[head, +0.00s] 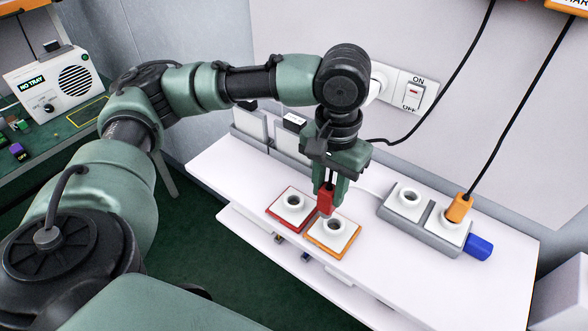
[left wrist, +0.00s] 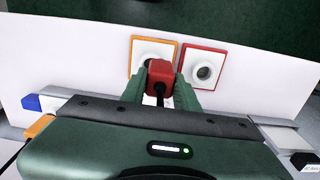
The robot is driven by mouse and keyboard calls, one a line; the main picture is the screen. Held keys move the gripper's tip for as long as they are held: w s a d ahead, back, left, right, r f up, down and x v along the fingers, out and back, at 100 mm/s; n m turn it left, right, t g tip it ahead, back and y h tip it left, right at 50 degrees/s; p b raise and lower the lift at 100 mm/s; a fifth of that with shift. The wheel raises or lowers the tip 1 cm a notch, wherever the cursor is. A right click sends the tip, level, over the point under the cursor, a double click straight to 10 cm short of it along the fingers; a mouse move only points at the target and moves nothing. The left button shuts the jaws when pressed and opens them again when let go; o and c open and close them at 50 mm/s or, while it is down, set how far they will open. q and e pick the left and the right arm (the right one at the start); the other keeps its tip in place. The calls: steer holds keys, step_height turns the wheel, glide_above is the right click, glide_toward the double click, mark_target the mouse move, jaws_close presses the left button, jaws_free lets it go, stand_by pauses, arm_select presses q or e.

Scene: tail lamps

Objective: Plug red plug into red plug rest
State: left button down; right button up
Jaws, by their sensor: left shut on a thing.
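My left gripper (head: 328,190) is shut on the red plug (head: 326,199) and holds it pointing down above the white bench. In the left wrist view the red plug (left wrist: 162,69) sits between the green fingers (left wrist: 160,88). The red plug rest (head: 293,202) is a white square socket with a red rim, at the left; it also shows in the left wrist view (left wrist: 222,70). The orange-rimmed rest (head: 333,233) stands beside it. In the head view the plug's lower end is near the inner edges of both rests. My right gripper is not in view.
A grey double socket (head: 420,229) stands to the right, with an orange plug (head: 459,207) in its right-hand socket. A blue block (head: 479,246) lies beside it. A black cord hangs from above to the orange plug. A wall switch (head: 411,92) is behind. The bench's right front is clear.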

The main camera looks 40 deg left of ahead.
arm_select(q)
steer(key=w+a+p, duration=0.1)
steer(key=a+p, duration=0.3)
steer(key=a, duration=0.5)
steer(key=shift+w+a, duration=0.25)
stand_by(0.6)
stand_by(0.4)
steer(key=shift+p, duration=0.75)
steer(key=shift+p, duration=0.8)
steer(key=shift+f+p, duration=0.35)
steer(key=shift+f, duration=1.15)
